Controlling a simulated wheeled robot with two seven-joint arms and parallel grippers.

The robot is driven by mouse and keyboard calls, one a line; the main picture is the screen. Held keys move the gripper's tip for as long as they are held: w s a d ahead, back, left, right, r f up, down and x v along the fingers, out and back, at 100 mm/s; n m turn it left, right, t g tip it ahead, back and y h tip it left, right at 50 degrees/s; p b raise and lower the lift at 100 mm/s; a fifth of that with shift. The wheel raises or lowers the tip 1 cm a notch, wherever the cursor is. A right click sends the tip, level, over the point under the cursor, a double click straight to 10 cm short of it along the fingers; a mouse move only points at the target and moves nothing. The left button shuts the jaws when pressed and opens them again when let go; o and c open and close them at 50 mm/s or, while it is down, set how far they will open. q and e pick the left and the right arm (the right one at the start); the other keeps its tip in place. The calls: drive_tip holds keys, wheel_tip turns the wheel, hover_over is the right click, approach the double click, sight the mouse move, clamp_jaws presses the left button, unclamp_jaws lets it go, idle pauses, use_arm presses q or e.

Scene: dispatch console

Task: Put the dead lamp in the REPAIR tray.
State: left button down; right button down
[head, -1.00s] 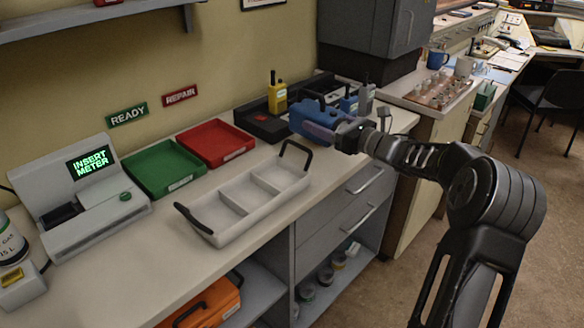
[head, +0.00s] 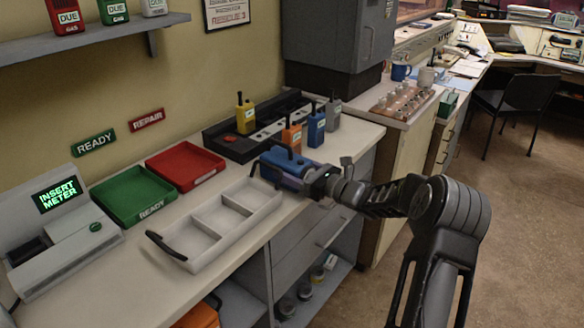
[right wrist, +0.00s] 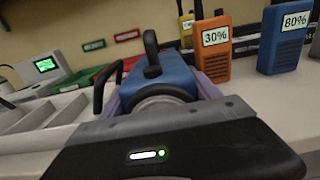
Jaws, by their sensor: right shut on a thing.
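A blue lamp (head: 284,160) with a black handle is held in my right gripper (head: 290,179). It is at the counter's front side, by the right end of the white divided tray. In the right wrist view the lamp (right wrist: 172,77) sits between the purple-grey fingers, its handle upward. Whether it is lit cannot be told. The red tray (head: 185,166), below the REPAIR sign (head: 147,121), is behind the white tray, to the left of the lamp. It looks empty. My left gripper is not in view.
The white divided tray (head: 216,226) with black handles lies in front of the red tray and the green READY tray (head: 133,196). Several radios stand right of the red tray, by a black charger (head: 222,141). A meter console (head: 62,240) is at left.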

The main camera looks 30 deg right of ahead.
drive_tip(key=shift+r, duration=0.1)
drive_tip(key=shift+b, duration=0.3)
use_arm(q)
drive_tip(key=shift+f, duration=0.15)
use_arm(e)
drive_tip(key=shift+c, duration=2.2)
unclamp_jaws()
